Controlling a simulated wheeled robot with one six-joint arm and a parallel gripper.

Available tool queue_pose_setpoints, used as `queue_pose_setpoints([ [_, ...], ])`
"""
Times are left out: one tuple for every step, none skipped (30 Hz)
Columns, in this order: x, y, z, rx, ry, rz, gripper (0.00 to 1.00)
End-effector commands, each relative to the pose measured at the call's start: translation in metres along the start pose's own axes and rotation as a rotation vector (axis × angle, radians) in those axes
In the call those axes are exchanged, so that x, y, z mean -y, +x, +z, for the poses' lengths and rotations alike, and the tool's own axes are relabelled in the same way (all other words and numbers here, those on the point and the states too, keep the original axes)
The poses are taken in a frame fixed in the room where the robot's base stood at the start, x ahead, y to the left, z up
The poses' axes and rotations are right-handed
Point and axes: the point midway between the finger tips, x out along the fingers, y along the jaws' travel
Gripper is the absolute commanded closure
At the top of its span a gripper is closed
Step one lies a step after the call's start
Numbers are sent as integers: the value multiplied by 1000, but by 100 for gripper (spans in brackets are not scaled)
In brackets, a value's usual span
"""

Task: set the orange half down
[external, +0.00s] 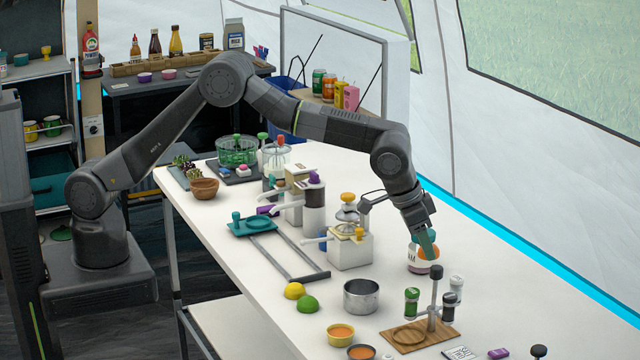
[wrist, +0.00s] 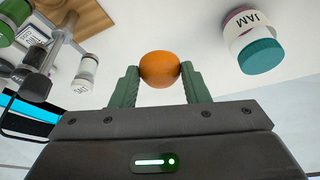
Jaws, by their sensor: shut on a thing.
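The orange half (wrist: 160,69) is held between the two green fingers of my gripper (wrist: 158,84), with its rounded orange skin showing in the wrist view. Its cut face is not visible there. In the external view my gripper (external: 428,246) points down over the right part of the white table (external: 330,200), close to a jam jar (external: 418,267).
A wooden stand (external: 406,340) with shakers is in front of my gripper. A steel pot (external: 361,297), a yellow fruit half (external: 294,290) and a green one (external: 308,304) lie to the left. A white press (external: 350,250) stands behind them. Bare table surrounds the pot.

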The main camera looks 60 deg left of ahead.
Motion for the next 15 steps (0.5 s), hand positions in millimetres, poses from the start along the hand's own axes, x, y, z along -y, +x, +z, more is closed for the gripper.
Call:
queue_pose_setpoints([
  [8, 6, -13, -1, -25, -11, 80],
  [12, 9, -19, -2, -40, -17, 80],
  [18, 12, -26, -2, -57, -24, 80],
  [21, 15, -30, -3, -68, -29, 80],
  [25, 17, -35, -3, -80, -34, 80],
  [29, 19, -40, -4, -93, -39, 80],
  [31, 21, -42, -4, -102, -42, 80],
  [33, 22, -45, -4, -108, -45, 80],
  [36, 23, -48, -4, -116, -48, 80],
  [37, 24, -49, -4, -120, -50, 80],
  [38, 26, -50, -3, -124, -51, 80],
  [40, 30, -49, -2, -127, -53, 80],
  [40, 34, -48, -1, -129, -54, 80],
  [40, 38, -47, -1, -131, -55, 80],
  [41, 45, -44, -1, -131, -55, 80],
])
